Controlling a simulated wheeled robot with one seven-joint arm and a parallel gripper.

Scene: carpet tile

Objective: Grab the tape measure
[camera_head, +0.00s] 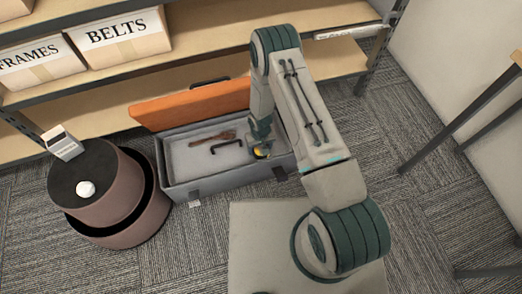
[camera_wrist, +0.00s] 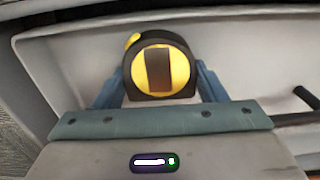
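The tape measure (camera_wrist: 160,66) is black with a yellow round face and a dark band across it. It is in the grey toolbox (camera_head: 180,189); in the head view only a small yellow part (camera_head: 260,152) shows beneath my gripper (camera_head: 262,148). My gripper reaches down into the right part of the toolbox. In the wrist view my two blue fingers (camera_wrist: 160,82) stand on either side of the tape measure, their tips close against its sides. Whether they press on it cannot be told.
A brown wrench-like tool (camera_head: 212,138) and a black hex key (camera_head: 227,146) lie in the toolbox left of my gripper. The open orange lid (camera_head: 190,103) stands behind. A round brown stool (camera_head: 105,190) is at left; shelves with boxes (camera_head: 120,38) are behind.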

